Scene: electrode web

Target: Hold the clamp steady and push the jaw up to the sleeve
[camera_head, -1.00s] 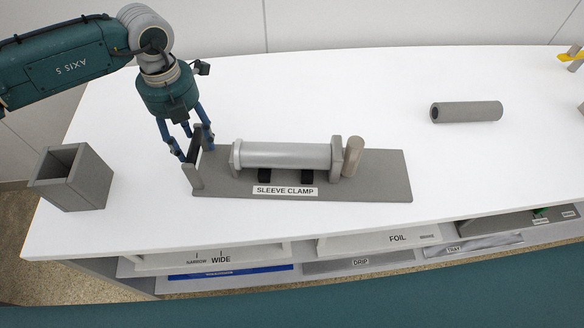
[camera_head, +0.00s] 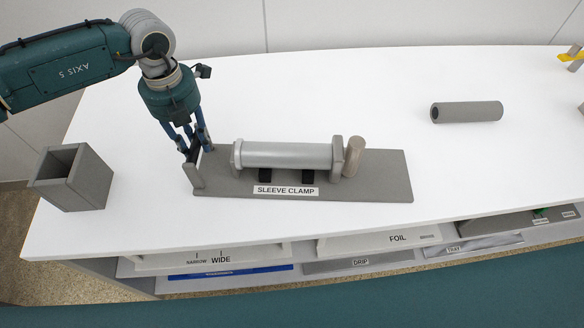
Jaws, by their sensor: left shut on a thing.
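The sleeve clamp has a flat grey base (camera_head: 385,185) labelled SLEEVE CLAMP. A light grey sleeve (camera_head: 287,156) lies across it above two black supports. An end plate (camera_head: 236,158) stands at the sleeve's left end. Another plate (camera_head: 338,160), which looks like the jaw, stands at its right end beside an upright tan peg (camera_head: 354,156); I cannot tell if a small gap is left there. My left gripper (camera_head: 194,152) points down at the base's left end, its fingers shut on the clamp's end handle (camera_head: 194,172). The fingers partly hide the handle. My right gripper is out of view.
An open grey box (camera_head: 85,180) stands left of the clamp. A loose grey tube (camera_head: 467,112) lies at the back right, and a yellow item (camera_head: 571,56) sits at the right edge. Labelled shelves (camera_head: 360,262) lie below the front edge. White tabletop right of the clamp is clear.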

